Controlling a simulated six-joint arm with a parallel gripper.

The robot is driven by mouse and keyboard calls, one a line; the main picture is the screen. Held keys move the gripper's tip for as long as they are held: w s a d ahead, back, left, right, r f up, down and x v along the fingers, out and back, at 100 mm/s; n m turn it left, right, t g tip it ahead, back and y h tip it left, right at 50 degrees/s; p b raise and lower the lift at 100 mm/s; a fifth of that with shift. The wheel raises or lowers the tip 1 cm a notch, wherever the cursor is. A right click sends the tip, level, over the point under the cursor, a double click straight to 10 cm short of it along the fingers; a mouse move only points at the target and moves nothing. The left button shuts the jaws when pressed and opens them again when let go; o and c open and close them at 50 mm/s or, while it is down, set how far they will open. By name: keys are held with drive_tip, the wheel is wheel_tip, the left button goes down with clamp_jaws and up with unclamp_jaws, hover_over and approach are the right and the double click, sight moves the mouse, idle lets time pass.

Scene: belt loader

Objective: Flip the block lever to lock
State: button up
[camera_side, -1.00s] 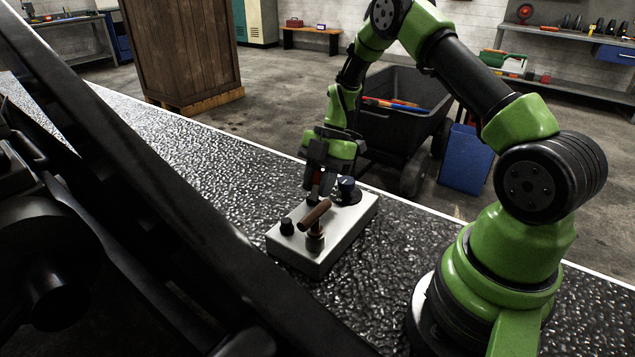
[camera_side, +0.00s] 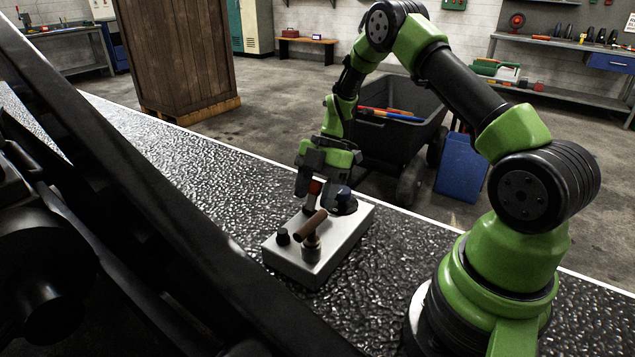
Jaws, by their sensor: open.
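A pale control box (camera_side: 345,238) lies on the dark textured surface. It carries a lever with a brown cylindrical handle (camera_side: 312,225), tilted up to the right on a metal post, and a small black knob (camera_side: 283,236). Behind the brown handle stands a short grey lever with a red-orange part (camera_side: 315,187). Which lever is the block lever I cannot tell. My gripper (camera_side: 315,191) is open and points down over the back of the box, with the red-orange part between its fingers. Contact is not clear.
A large dark beam (camera_side: 150,215) crosses the left foreground. A black cart (camera_side: 395,145) with tools and a blue bin (camera_side: 462,168) stand behind the surface's white edge. A wooden crate (camera_side: 175,60) is at the back left. The textured surface around the box is clear.

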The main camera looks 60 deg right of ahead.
drive_tip(key=v, duration=0.9)
drive_tip(key=shift+d+r, duration=0.25)
drive_tip(key=shift+r, duration=0.05)
drive_tip(key=s+a+r+m+t+h, duration=0.25)
drive_tip(key=s+a+r+m, duration=0.25)
drive_tip(key=a+r+m, duration=0.7)
drive_tip(key=s+a+r+m+t, duration=0.2)
drive_tip(key=s+m, duration=0.3)
drive_tip(key=s, duration=0.1)
drive_tip(key=s+a+r+m+t+h, duration=0.1)
drive_tip(key=s+a+r+m+t, duration=0.1)
drive_tip(key=s+m, duration=0.3)
drive_tip(key=shift+s+t, duration=0.35)
drive_tip(key=shift+s, duration=0.8)
